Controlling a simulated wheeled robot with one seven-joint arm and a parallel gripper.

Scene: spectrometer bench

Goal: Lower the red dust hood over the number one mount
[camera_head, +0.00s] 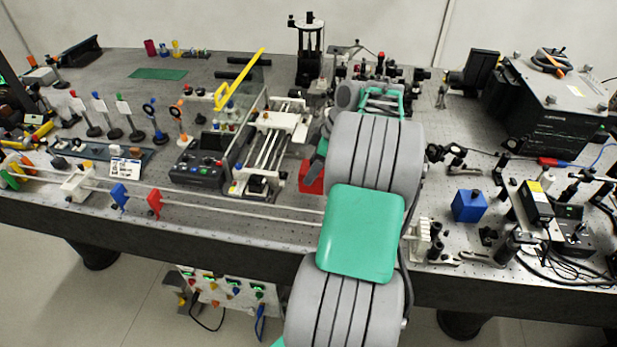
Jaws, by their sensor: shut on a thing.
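The red dust hood (311,178) shows as a red block just left of my arm, low over or on the bench near its middle; I cannot tell whether it touches the bench. My gripper (316,160) is mostly hidden behind my arm, with a dark and green part showing just above the hood. It is shut on the red hood. The fingertips cannot be made out. I cannot pick out the number one mount; the area behind and under my arm and the hood is hidden.
A blue box (469,205) stands on the bench right of my arm. A rail stage (270,145) and a control box (200,170) are close on the left, with a yellow-handled clear panel (240,90). A large black instrument (553,105) stands at the back right.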

